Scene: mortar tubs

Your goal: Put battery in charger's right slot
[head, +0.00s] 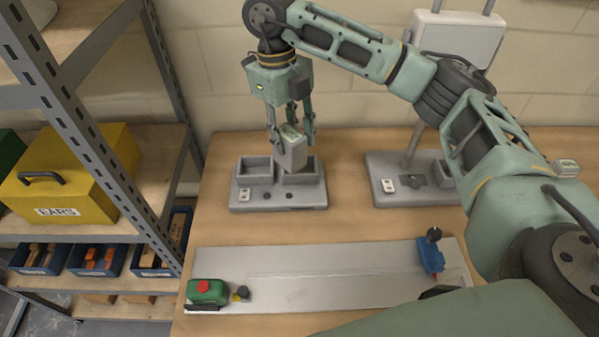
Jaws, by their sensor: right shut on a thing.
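My right gripper (291,130) points down over the charger and is shut on a pale grey block, the battery (292,154). The battery is tilted a little. The grey charger (280,194) stands on the wooden bench with a left slot (255,169) and a right slot (309,167). The battery's lower end overlaps the middle of the charger and the near side of the right slot in the head view. I cannot tell whether it touches the charger. My left gripper is not in view.
A grey stand (412,196) with a post and white panel is right of the charger. A metal plate (320,272) lies in front, with a green-and-red item (207,292) and blue clamp (430,257). A shelf with a yellow box (70,175) is at left.

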